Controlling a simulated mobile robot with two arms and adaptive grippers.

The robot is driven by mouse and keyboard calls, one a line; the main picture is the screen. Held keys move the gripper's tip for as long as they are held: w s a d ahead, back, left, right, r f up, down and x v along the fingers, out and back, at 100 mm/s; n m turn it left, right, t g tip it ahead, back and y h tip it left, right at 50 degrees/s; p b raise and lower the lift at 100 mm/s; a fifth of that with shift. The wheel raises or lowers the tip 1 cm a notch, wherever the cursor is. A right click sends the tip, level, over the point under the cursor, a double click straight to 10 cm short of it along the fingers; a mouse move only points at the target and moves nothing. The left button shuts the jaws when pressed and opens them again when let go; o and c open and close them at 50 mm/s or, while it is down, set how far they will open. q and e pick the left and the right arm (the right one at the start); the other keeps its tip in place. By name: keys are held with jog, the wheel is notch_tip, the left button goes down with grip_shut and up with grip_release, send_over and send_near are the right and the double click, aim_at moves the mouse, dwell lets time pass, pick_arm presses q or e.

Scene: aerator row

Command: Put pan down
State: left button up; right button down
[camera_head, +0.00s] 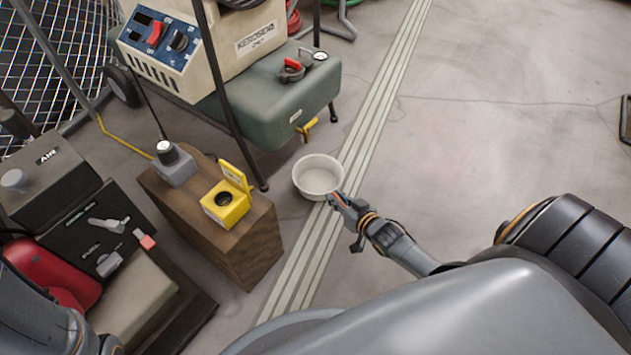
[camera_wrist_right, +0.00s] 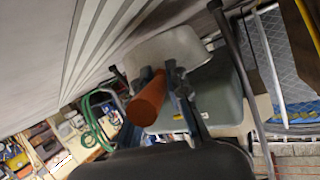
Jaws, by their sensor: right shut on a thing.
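A round, pale grey pan (camera_head: 319,177) shows open side up in the head view, beside the green tank and over the striped floor band. My right gripper (camera_head: 338,199) is at its near right rim and is shut on its handle. In the right wrist view my right gripper (camera_wrist_right: 150,84) has a finger on each side of the orange handle (camera_wrist_right: 149,100). The pan's pale body (camera_wrist_right: 163,50) lies beyond the fingers there. I cannot tell whether the pan touches the floor. My left gripper is out of view; only part of that arm shows at lower left.
A wooden block (camera_head: 248,245) with a yellow box (camera_head: 225,206) stands left of the pan. A green tank (camera_head: 275,100) under a kerosene heater (camera_head: 215,42) stands behind, with a dark frame leg near the pan. The floor (camera_head: 480,130) to the right is clear.

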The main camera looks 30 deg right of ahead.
aim_at(313, 181)
jog(key=w+b, duration=0.4)
jog(key=w, duration=0.4)
jog(key=shift+a, duration=0.2)
jog(key=f+b, duration=0.3)
jog(key=b, duration=0.1)
jog(key=shift+w+f, duration=0.35)
jog(key=shift+w, duration=0.05)
jog(key=shift+r, duration=0.1)
jog(key=c, duration=1.3)
grip_release()
